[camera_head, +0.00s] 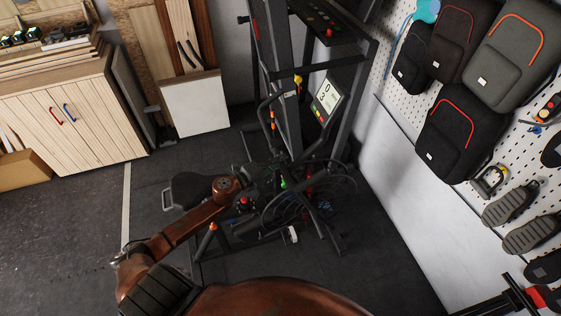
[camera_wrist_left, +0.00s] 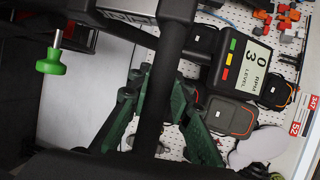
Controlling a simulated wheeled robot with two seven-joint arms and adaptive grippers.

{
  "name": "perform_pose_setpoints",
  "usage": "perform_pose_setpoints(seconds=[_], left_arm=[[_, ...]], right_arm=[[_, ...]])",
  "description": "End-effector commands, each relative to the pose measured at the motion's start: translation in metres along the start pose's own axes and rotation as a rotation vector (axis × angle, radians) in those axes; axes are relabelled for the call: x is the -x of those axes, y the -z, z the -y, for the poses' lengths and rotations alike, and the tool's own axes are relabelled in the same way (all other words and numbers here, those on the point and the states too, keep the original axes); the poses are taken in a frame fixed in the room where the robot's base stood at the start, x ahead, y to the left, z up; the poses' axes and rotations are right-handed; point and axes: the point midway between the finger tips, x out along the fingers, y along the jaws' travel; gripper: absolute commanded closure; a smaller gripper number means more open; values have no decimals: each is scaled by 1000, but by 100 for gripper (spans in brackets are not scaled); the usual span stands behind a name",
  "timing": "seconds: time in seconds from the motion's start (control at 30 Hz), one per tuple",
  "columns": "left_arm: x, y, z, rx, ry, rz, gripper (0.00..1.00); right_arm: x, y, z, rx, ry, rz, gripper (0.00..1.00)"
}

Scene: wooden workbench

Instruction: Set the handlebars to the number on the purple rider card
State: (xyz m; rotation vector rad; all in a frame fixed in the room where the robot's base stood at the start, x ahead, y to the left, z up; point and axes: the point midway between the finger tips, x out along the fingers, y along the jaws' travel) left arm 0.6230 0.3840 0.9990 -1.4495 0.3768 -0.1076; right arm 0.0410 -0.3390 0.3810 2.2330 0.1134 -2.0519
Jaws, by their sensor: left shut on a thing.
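The dark handlebars (camera_head: 266,105) stand on an exercise bike in the middle of the head view, with small orange parts on them. The console (camera_head: 327,99) beside them reads 0 and 3; in the wrist view its screen (camera_wrist_left: 254,66) shows 0 RPM and level 3. My left gripper (camera_head: 268,178) is low among the bike's dark parts, its fingers hard to separate there. In the wrist view its dark green fingers (camera_wrist_left: 160,85) are shut on a black bar (camera_wrist_left: 150,115); I cannot tell which bike part this is. No purple rider card is visible. My right gripper is not visible.
A green knob (camera_wrist_left: 50,65) is at the left of the wrist view. The bike's seat (camera_head: 190,188) is left of the frame. A pegboard with black bags (camera_head: 445,130) lines the right wall. A wooden cabinet (camera_head: 75,120) stands left; dark floor (camera_head: 60,225) before it is clear.

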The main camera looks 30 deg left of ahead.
Motion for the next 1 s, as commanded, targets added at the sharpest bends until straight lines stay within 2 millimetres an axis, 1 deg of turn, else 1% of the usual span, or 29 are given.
perform_pose_setpoints(seconds=[0.03, 0.2, 0.3, 0.4, 0.67, 0.7, 0.97, 1.0], left_arm=[[2, -2, 16, -1, 7, 1, 100], [7, -4, 42, 0, 8, 2, 100], [9, -5, 52, 0, 8, 2, 100], [9, -6, 55, 0, 7, 2, 100], [8, -5, 52, 0, 6, 2, 100], [8, -5, 51, 0, 5, 2, 81], [8, -5, 51, 0, 5, 1, 63], [8, -5, 51, 0, 5, 1, 63]], right_arm=[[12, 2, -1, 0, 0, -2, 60], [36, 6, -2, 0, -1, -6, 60], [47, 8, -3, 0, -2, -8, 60], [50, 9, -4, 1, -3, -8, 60], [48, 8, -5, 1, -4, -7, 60], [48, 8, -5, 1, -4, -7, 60], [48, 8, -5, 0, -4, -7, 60], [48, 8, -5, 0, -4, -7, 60]])
